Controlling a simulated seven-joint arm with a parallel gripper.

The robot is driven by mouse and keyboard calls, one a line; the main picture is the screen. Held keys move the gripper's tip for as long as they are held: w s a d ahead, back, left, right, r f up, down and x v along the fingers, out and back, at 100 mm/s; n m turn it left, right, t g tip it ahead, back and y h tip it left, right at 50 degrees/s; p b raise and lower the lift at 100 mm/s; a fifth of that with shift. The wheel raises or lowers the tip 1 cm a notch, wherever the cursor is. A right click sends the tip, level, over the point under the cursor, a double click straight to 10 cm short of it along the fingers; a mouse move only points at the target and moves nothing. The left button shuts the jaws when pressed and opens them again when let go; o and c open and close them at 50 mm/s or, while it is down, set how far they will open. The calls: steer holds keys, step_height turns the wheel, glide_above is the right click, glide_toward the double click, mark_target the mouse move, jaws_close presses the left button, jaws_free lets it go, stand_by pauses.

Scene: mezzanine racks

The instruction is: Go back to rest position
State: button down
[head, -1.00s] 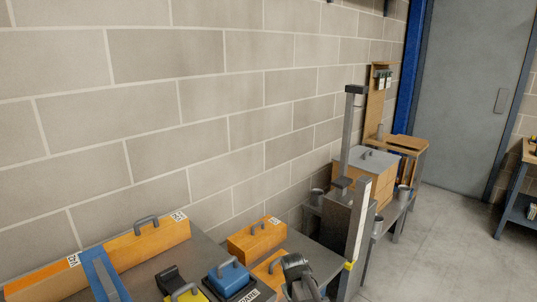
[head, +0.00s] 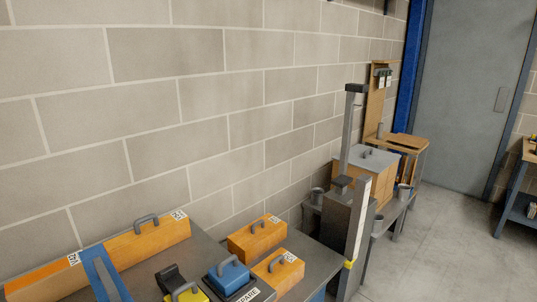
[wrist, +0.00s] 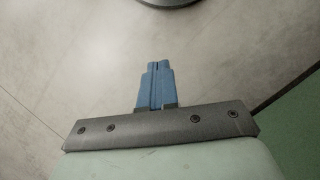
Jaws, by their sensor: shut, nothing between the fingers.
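My gripper (wrist: 157,70) shows in the wrist view, its two blue fingers pressed together with nothing between them. It is over bare grey floor, apart from any object. My gripper is not visible in the head view.
A grey bench (head: 215,254) along the block wall holds orange boxes (head: 257,238), a blue handled block (head: 228,276) and a yellow one (head: 187,294). A grey post (head: 357,222) stands at its right end. Farther back are another bench and a grey door (head: 470,95). Floor (head: 450,240) at right is clear.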

steer(key=s+f+m+g, duration=0.1)
steer(key=s+f, duration=0.1)
steer(key=s, duration=0.6)
steer(key=s+f+g+y, duration=0.1)
steer(key=s+f+g, duration=0.1)
steer(key=s, duration=0.6)
steer(key=shift+s+d+f+m, duration=0.2)
steer(key=shift+d+f+m, duration=0.2)
steer(key=shift+f, duration=0.35)
